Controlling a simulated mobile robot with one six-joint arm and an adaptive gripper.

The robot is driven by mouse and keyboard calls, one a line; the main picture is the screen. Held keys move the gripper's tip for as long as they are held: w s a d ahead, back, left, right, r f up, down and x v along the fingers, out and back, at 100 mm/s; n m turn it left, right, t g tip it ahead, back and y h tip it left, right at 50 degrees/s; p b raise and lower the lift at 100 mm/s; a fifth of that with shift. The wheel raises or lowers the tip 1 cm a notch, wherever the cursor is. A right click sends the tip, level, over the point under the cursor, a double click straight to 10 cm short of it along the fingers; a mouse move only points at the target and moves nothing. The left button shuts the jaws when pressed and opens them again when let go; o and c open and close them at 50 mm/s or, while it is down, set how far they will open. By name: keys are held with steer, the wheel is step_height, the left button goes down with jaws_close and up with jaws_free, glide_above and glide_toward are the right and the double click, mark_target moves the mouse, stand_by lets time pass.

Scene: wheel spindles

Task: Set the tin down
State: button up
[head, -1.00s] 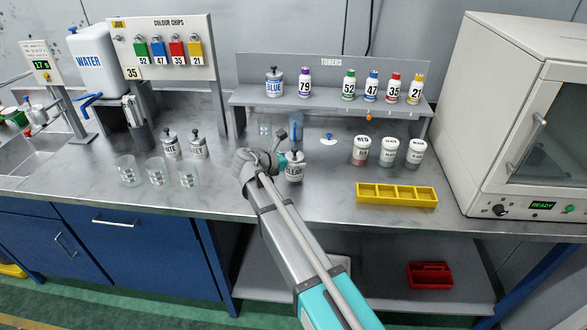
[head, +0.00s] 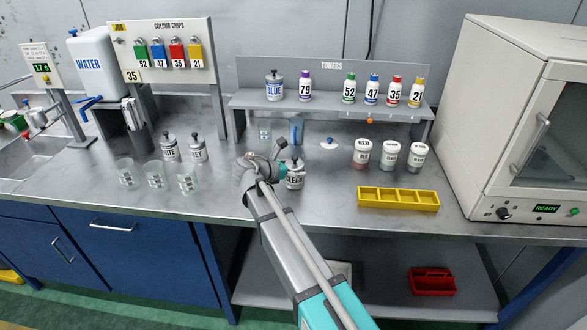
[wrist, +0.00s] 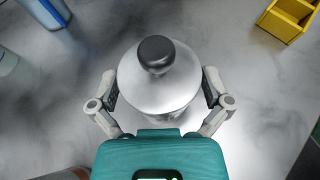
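The tin (head: 294,181) is a pale metal can with a dark knob on its lid and a label that seems to read CLEAR. It is upright at the middle of the steel bench (head: 320,205), low at the bench top; I cannot tell whether its base touches. My gripper (wrist: 160,92) has one finger on each side of the tin (wrist: 158,85), with the dark pads against it. In the head view my arm hides the tin's left side.
Glass beakers (head: 157,175) and two similar tins (head: 170,148) stand to the left. Lidded jars (head: 390,153) and a yellow divided tray (head: 398,198) are to the right. A toner shelf (head: 330,105) is behind. Bench between tin and tray is clear.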

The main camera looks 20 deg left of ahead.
steer(key=shift+r, duration=0.15)
steer(key=shift+s+a+r+p, duration=0.15)
steer(key=shift+s+p, duration=0.1)
steer(key=shift+p, duration=0.1)
steer(key=p+v, duration=0.4)
steer(key=v, duration=0.7)
steer(key=shift+s, duration=0.15)
stand_by(0.3)
